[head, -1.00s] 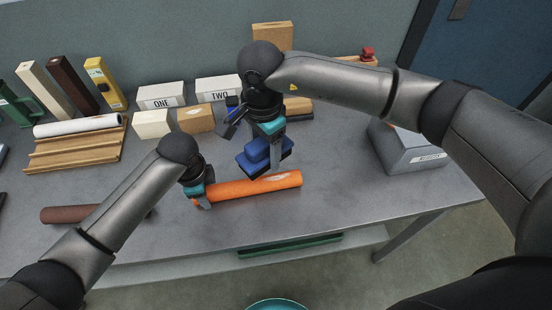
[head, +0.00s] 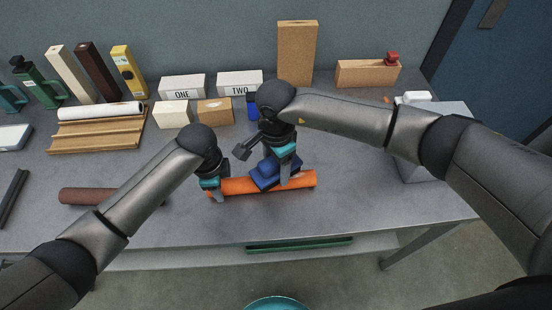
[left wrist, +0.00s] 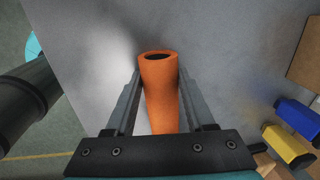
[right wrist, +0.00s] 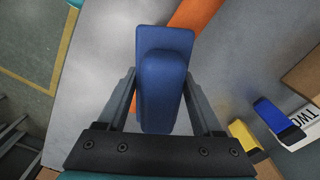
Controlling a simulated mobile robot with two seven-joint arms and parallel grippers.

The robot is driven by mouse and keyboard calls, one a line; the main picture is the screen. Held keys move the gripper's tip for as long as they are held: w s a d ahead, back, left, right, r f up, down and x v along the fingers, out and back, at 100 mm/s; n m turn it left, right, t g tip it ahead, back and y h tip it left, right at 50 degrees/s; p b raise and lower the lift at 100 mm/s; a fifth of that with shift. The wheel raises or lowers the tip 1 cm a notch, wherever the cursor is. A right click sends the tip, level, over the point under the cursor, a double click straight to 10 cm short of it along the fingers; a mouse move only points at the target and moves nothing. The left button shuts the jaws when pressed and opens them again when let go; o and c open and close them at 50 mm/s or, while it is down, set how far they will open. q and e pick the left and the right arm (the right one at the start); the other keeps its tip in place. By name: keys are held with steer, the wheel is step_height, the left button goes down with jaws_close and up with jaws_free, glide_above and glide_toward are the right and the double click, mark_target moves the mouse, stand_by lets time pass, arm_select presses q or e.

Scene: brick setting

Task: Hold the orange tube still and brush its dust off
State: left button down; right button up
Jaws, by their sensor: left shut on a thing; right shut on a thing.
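The orange tube (head: 240,187) lies on the grey table near its front edge. A pale dusty patch shows near its right end. My left gripper (head: 212,188) is shut on the tube's left end; the left wrist view shows the tube (left wrist: 160,90) between the two fingers (left wrist: 158,100). My right gripper (head: 279,172) is shut on a blue brush (head: 264,175). The blue brush also shows in the right wrist view (right wrist: 163,85), between the fingers (right wrist: 160,108). The brush is over the tube's middle and seems to touch it; its underside is hidden.
A brown tube (head: 85,196) lies at the left. Boxes labelled ONE (head: 182,87) and TWO (head: 240,83), a tall brown block (head: 297,55) and a wooden box (head: 365,74) stand at the back. A grey box (head: 425,165) stands at the right.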

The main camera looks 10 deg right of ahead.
mark_target(308, 174)
steer(key=shift+d+f, duration=0.15)
steer(key=shift+f, duration=0.35)
steer(key=shift+d, duration=3.85)
steer(key=shift+a, duration=3.95)
steer(key=shift+a+r, duration=0.1)
steer(key=shift+r, duration=3.9)
steer(key=shift+f, duration=0.15)
